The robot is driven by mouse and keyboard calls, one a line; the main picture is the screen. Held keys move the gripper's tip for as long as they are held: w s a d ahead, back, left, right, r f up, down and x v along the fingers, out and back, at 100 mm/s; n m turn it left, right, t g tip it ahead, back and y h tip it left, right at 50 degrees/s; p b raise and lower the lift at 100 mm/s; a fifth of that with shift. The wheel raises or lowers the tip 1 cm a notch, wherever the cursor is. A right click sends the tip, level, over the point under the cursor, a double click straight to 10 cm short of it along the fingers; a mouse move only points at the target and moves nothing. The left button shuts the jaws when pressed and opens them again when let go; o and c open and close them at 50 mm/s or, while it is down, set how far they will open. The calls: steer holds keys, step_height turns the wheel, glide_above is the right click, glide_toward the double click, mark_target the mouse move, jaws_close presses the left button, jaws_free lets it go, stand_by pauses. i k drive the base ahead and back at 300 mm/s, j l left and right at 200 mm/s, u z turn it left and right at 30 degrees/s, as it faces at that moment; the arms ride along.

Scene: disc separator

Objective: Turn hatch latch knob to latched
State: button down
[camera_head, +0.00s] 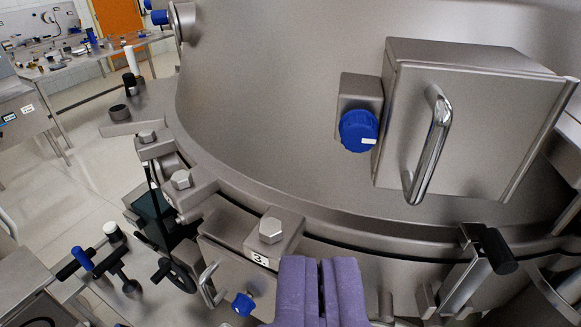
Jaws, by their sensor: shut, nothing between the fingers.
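The latch knob (355,128) is a blue, ribbed round knob on a small grey block (361,92) at the left side of the hatch. A white mark on it points right, toward the hatch. The hatch (490,130) is a box-shaped grey metal cover with a shiny bar handle (433,145), and it appears to sit against the vessel wall. My gripper (321,262) has purple fingers. They are shut and empty at the bottom middle, below the knob and apart from it.
The large steel vessel (270,80) fills the upper middle. Its rim carries several clamp blocks with hex bolts (271,229) close to my gripper. A black-handled lever (499,250) sticks out at lower right. Benches (80,65) and open floor (75,165) lie at left.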

mark_target(358, 129)
steer(key=k+l+u, duration=0.1)
steer(key=l+u, duration=0.2)
steer(key=k+l+u, duration=0.15)
steer(key=l+u, duration=0.2)
steer(key=k+l+u, duration=0.15)
steer(key=l+u, duration=0.15)
steer(key=k+l, duration=0.3)
steer(key=l, duration=0.2)
steer(key=k+l+u, duration=0.15)
steer(key=k+l, duration=0.15)
steer(key=l, duration=0.2)
steer(key=k+l, duration=0.35)
steer(key=l, duration=0.15)
steer(key=i+j+z, duration=0.7)
steer(key=i+j, duration=0.05)
steer(key=i, duration=0.05)
